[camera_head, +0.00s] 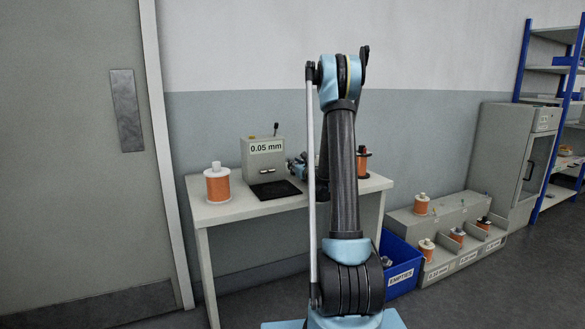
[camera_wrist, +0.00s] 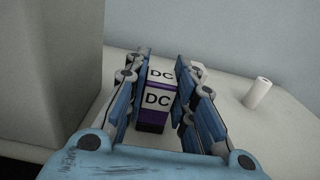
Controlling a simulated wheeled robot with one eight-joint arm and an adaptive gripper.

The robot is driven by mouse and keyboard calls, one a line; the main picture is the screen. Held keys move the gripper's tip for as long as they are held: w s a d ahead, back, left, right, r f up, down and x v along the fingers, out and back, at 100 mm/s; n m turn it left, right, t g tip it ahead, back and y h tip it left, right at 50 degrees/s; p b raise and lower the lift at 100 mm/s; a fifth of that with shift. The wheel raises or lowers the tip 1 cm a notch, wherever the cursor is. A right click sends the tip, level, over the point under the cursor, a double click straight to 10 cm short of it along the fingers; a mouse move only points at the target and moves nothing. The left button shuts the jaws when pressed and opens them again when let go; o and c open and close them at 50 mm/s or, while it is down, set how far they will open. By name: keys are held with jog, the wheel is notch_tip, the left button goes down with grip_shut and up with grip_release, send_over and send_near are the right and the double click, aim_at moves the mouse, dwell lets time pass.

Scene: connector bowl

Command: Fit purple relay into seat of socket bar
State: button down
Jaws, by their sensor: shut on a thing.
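My gripper (camera_wrist: 160,88) is shut on the purple relay (camera_wrist: 155,100), a block with purple and white faces marked "DC", gripped between the two finger pads. In the head view my gripper (camera_head: 297,166) is partly hidden behind my arm, over the back of the table, right of the grey box. The relay cannot be made out there. I cannot identify the socket bar or its seat in either view. A small pale piece behind the relay in the wrist view is mostly hidden by the right finger.
The table (camera_head: 228,208) bears a copper wire spool (camera_head: 218,186), a grey box marked "0.05 mm" (camera_head: 262,158), a black mat (camera_head: 276,190) and another spool (camera_head: 363,163). A white cylinder (camera_wrist: 258,93) stands right of my gripper. A blue "EMPTIES" bin (camera_head: 400,264) stands on the floor.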

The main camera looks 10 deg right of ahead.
jog(key=c, duration=1.3)
grip_release()
jog(key=shift+c, duration=0.2)
